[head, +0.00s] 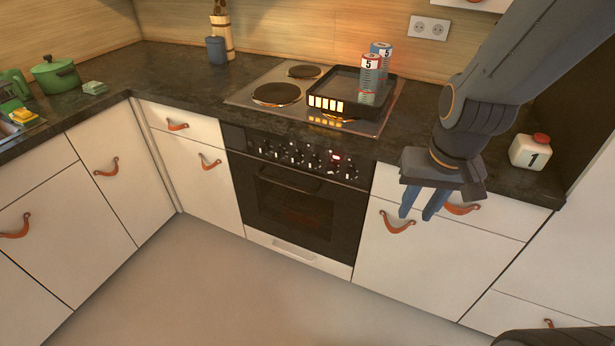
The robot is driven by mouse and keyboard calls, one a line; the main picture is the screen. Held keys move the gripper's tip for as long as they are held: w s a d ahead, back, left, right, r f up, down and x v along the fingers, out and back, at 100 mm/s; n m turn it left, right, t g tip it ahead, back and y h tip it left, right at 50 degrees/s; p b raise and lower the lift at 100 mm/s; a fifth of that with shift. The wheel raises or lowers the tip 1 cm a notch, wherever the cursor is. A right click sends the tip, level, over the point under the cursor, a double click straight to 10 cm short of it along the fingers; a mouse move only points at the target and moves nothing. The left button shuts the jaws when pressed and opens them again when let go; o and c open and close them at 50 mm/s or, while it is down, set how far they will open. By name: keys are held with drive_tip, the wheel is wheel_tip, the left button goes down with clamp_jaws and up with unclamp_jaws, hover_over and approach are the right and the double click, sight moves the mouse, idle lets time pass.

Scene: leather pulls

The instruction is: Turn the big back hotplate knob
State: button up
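The knobs (300,158) sit in a row on the dark control panel along the top of the oven front. They are small here, and I cannot tell which one belongs to the big back hotplate. The hob (243,95) above has a small back hotplate (304,71) and a larger front hotplate (277,94) on its left side. A black tray covers most of its right side, so the back right hotplate is hidden. My gripper (418,214) is open and empty, its blue fingers pointing down in front of the cabinet right of the oven, apart from the knobs.
A white canister (530,150) with a red lid stands on the counter at right. Leather pulls, such as one (398,223) near my gripper, stick out from the cabinets. The floor (215,290) is clear.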

drive_tip(key=w+a+f+m+t+b, duration=0.35)
drive_tip(key=w+a+f+b, duration=0.25)
drive_tip(key=w+a+b, duration=0.3)
drive_tip(key=w+a+f+m+t+b, duration=0.35)
drive_tip(key=w+a+f+b, duration=0.25)
drive_tip(key=w, duration=0.6)
drive_tip(key=m+t+h+b, duration=0.6)
drive_tip(key=m+t+b, duration=0.2)
drive_tip(key=b, duration=0.9)
approach(328, 173)
drive_tip(key=shift+h, duration=0.3)
drive_tip(key=shift+b+x, duration=0.5)
drive_tip(key=shift+x, duration=3.55)
drive_tip(key=shift+a, duration=0.2)
drive_tip(key=shift+c, duration=0.2)
clamp_jaws()
